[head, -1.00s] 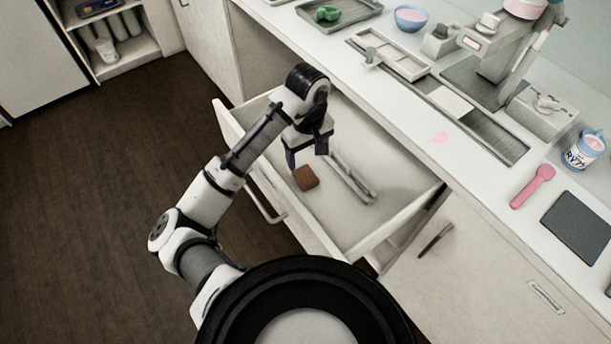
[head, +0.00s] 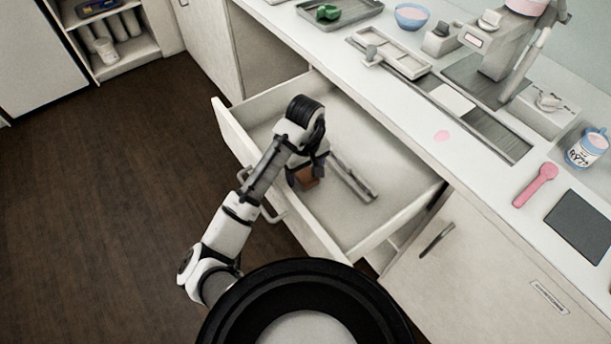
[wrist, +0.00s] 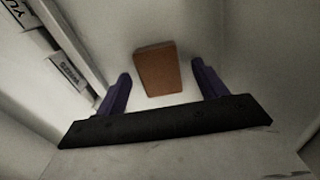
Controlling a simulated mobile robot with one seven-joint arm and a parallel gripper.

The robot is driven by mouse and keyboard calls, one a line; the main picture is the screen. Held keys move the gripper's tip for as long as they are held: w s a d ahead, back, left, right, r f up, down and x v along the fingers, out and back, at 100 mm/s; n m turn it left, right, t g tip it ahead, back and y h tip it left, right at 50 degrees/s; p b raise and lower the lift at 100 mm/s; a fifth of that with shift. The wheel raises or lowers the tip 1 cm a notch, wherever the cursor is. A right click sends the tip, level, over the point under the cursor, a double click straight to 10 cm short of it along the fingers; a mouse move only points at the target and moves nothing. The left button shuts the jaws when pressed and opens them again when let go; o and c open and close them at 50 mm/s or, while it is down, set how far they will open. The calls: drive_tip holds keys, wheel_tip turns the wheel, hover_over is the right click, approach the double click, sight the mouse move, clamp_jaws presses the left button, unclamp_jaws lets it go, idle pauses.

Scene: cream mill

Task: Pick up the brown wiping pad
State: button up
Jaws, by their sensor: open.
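The brown wiping pad (head: 307,178) lies on the floor of the open drawer (head: 372,225). In the head view it is partly hidden by my gripper (head: 302,181), which is down inside the drawer. In the wrist view the pad (wrist: 158,68) shows whole, lying between the two purple fingers of my gripper (wrist: 161,85). The fingers are open, with a gap on each side of the pad. I cannot tell how far the fingertips are above the drawer floor.
A long grey tool (head: 352,178) lies in the drawer just right of the pad. The drawer walls stand around my gripper. The counter (head: 480,190) above holds a green item (head: 327,13) on a tray, a blue bowl (head: 411,17) and a pink scoop (head: 536,184).

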sight(305, 174)
drive_tip(key=c, duration=1.1)
drive_tip(key=shift+o, duration=0.2)
drive_tip(key=shift+r, duration=0.15)
wheel_tip(305, 174, up, 20)
drive_tip(key=p, duration=0.2)
